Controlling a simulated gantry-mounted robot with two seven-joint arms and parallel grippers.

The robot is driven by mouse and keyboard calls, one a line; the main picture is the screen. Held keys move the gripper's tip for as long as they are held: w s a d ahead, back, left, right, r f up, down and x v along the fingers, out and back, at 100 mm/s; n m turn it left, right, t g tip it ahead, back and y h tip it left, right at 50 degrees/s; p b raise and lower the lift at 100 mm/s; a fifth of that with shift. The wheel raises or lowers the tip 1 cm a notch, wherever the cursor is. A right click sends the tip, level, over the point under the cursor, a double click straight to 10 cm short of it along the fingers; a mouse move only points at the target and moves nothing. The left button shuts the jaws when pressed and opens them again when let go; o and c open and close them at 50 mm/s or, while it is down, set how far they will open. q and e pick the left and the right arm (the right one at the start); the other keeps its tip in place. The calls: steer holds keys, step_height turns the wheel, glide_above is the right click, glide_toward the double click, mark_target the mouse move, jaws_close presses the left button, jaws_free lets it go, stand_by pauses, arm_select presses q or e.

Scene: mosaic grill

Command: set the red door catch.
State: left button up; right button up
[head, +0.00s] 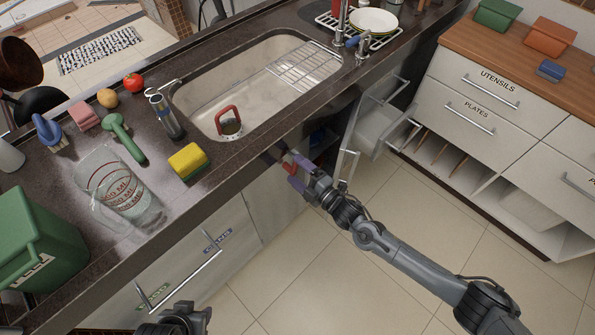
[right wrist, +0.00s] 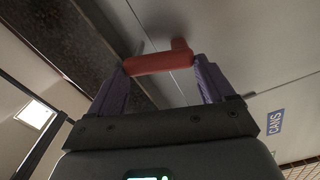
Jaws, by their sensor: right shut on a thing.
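The red door catch (right wrist: 158,63) shows in the right wrist view as a red bar running across between my two purple fingers, with a smaller red part behind it against the grey cabinet front. My right gripper (right wrist: 160,78) is shut on it, one finger at each end of the bar. In the head view my right gripper (head: 294,172) is at the cabinet front just below the counter edge, and only a bit of red shows at its fingers. The exact setting of the catch cannot be told. The fingers of my left gripper are not in view.
The dark counter edge (head: 225,180) runs just above my right gripper. An open cabinet door (head: 348,160) stands to its right. A drawer front labelled CANS (head: 217,240) is at left. A yellow sponge (head: 188,161) lies on the counter. The tiled floor is clear.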

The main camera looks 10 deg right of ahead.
steer(key=n, duration=0.2)
steer(key=shift+w+d+f+n, duration=0.15)
steer(key=shift+d+f+n, duration=0.1)
steer(key=shift+n, duration=0.55)
steer(key=shift+w+d, duration=0.1)
steer(key=o, duration=0.9)
